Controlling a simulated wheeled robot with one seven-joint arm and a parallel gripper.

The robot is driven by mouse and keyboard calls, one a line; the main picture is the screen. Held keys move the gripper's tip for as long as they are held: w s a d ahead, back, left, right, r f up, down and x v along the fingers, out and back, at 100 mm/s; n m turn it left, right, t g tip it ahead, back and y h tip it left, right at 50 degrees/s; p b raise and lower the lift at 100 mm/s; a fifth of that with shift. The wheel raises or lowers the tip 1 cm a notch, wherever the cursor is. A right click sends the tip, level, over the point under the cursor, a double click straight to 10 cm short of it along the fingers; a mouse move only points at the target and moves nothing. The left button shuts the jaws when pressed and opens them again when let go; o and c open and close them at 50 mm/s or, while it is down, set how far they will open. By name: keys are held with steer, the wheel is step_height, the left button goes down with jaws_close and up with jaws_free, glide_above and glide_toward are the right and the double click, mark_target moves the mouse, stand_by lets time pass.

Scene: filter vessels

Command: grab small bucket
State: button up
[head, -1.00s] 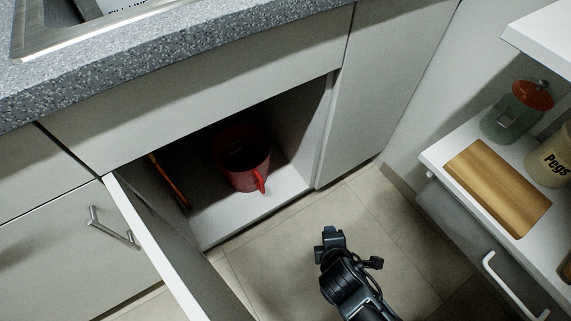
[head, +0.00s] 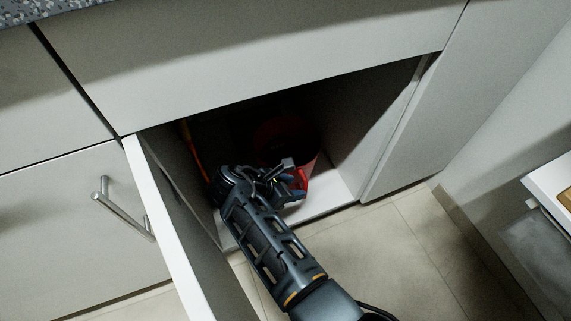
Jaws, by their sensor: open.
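The small bucket (head: 286,132) is red and stands upright on the white floor of the open cupboard under the counter. Its lower front and its handle are partly hidden behind my gripper (head: 292,178). My gripper is open and sits in the cupboard opening, right in front of the bucket at its handle side. I cannot tell whether the fingers touch the bucket or whether the handle lies between them.
The open cupboard door (head: 180,235) stands left of my arm, close to it. An orange object (head: 192,150) is at the cupboard's left inside. A white shelf unit (head: 548,190) is at far right. The tiled floor (head: 400,255) between is clear.

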mark_target(305, 188)
steer(key=b+x, duration=0.4)
steer(key=x, duration=0.3)
steer(key=shift+a+f, duration=0.1)
steer(key=shift+f, duration=0.05)
steer(key=shift+c, duration=0.2)
jaws_close()
